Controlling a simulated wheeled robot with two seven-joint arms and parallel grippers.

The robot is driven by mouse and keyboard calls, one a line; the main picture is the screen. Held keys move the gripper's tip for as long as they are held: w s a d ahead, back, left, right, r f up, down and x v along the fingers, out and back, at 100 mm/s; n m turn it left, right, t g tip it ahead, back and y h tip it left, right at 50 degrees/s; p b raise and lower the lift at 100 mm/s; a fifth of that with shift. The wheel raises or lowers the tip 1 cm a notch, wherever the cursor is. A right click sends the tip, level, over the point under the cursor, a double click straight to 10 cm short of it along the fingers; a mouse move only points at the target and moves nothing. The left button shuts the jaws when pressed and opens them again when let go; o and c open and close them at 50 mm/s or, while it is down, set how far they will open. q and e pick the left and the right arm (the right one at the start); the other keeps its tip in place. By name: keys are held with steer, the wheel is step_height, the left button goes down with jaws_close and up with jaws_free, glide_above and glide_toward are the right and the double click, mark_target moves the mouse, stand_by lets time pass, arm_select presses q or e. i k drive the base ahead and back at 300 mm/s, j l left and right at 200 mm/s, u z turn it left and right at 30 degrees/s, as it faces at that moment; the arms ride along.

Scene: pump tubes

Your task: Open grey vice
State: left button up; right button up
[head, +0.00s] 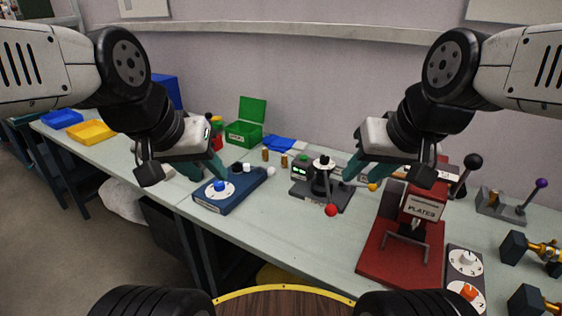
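No label marks the grey vice. A smaller grey fixture (493,208) with a purple-knobbed lever stands at the right. I cannot tell for sure which is the vice or how its jaws stand. My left gripper (214,156) is open and empty, above and left of the blue dial box. My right gripper (352,160) looks open and empty; it is over the table near the dark grey device and hides part of what is behind it.
A blue box with a dial (240,190) stands left of the dark grey device. A red press marked PLATES (380,250) stands right of it, beside a dial panel (465,268). A green open box (245,130) and yellow tray (92,132) lie further back. The front middle table is clear.

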mark_target(540, 184)
steer(key=z, duration=1.8)
steer(key=l+u, duration=0.55)
steer(key=u, duration=0.2)
